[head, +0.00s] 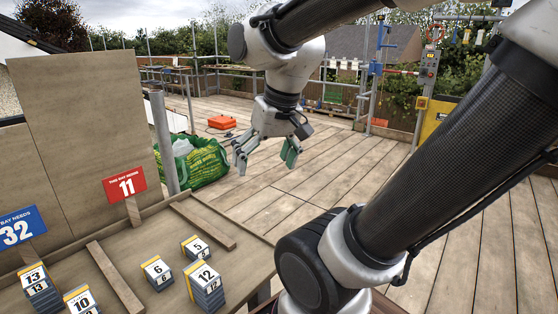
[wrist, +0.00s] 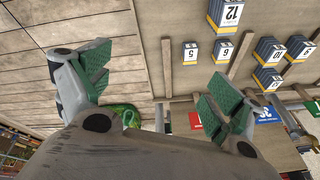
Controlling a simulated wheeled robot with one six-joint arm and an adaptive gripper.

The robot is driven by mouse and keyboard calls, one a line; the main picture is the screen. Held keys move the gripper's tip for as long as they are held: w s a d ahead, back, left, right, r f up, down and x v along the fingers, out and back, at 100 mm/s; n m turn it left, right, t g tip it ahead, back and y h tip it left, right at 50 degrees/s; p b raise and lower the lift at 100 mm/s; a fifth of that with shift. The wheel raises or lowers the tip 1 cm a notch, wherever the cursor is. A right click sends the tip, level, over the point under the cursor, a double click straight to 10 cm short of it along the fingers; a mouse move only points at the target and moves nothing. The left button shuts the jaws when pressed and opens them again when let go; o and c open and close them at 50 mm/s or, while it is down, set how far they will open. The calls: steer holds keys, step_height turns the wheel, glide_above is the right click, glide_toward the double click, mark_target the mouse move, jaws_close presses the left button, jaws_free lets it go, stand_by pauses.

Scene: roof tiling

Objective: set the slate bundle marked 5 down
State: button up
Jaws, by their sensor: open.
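The slate bundle marked 5 (head: 197,248) is a small grey stack with a white top label and a yellow band. It sits on the wooden bench (head: 160,228) between two battens, beside the bundles marked 6 (head: 157,271) and 12 (head: 205,284). In the wrist view bundle 5 (wrist: 190,53) lies flat, clear of the fingers. My gripper (head: 266,158) is open and empty, in the air beyond the bench's right edge and apart from bundle 5. Its green-padded fingers are spread wide in the wrist view (wrist: 155,90).
A red sign reading 11 (head: 125,185) stands behind this bay. A blue sign reading 32 (head: 18,230) stands farther left, with bundles 13 (head: 38,287) and 10 (head: 80,301) before it. Battens (head: 115,278) divide the bench. A grey post (head: 163,140) and a green bag (head: 200,160) stand behind.

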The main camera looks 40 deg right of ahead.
steer(key=shift+s+d+r+n+t+h, duration=0.15)
steer(key=shift+s+d+n, duration=0.15)
steer(key=shift+s, duration=0.2)
steer(key=shift+s+d+r+n+t+h, duration=0.1)
steer(key=shift+s+d+n+t, duration=0.1)
steer(key=shift+s+n, duration=0.3)
steer(key=shift+s+d+r+n+t+h, duration=0.15)
steer(key=shift+s+d+n, duration=0.15)
steer(key=shift+s, duration=0.25)
